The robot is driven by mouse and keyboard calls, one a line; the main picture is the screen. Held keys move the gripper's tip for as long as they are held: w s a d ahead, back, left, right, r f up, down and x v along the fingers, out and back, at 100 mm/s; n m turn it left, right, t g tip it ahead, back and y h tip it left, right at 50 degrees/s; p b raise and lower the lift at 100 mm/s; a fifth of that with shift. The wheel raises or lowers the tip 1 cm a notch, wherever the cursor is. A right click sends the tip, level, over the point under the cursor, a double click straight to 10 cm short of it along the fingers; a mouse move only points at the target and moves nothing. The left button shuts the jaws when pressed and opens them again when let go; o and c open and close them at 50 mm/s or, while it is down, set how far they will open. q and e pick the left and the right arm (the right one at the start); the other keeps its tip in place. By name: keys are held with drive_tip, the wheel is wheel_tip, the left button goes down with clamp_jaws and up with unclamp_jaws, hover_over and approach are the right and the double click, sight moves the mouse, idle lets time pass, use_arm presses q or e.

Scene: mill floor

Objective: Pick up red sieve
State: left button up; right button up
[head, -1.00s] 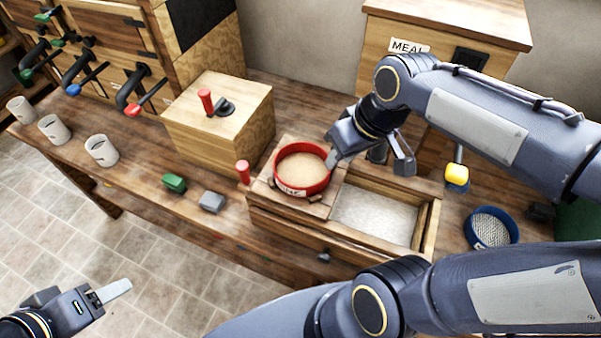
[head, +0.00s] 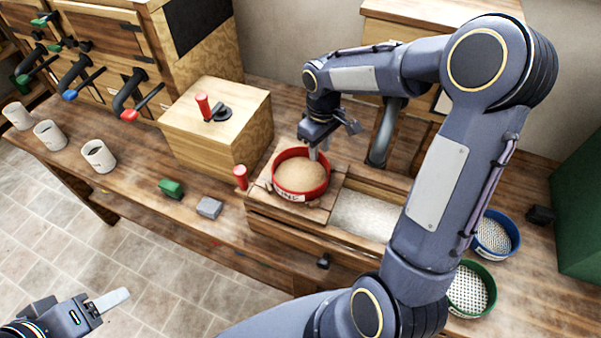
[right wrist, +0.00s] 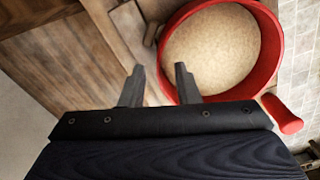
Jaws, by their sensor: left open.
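The red sieve (head: 301,190) is a round red ring with pale tan meal inside, seated on the wooden frame (head: 322,213) of the open bin. It also shows in the right wrist view (right wrist: 272,45). My right gripper (head: 318,148) is at the sieve's far rim, fingers pointing down. In the right wrist view its fingers (right wrist: 158,84) are apart, one overlapping the rim and one outside it; whether they touch it is unclear. My left gripper (head: 105,302) is open, far from the sieve at the lower left, over the floor.
A wooden box (head: 221,118) stands left of the sieve. A red peg (head: 241,177) is close by the sieve's left side. Blue (head: 494,234) and green sieves (head: 468,290) are right of the bin. White cups (head: 98,157) stand left.

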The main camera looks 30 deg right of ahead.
wheel_tip(320, 180, down, 2)
drive_tip(key=shift+f, duration=0.1)
clamp_jaws()
drive_tip(key=shift+r, duration=0.2)
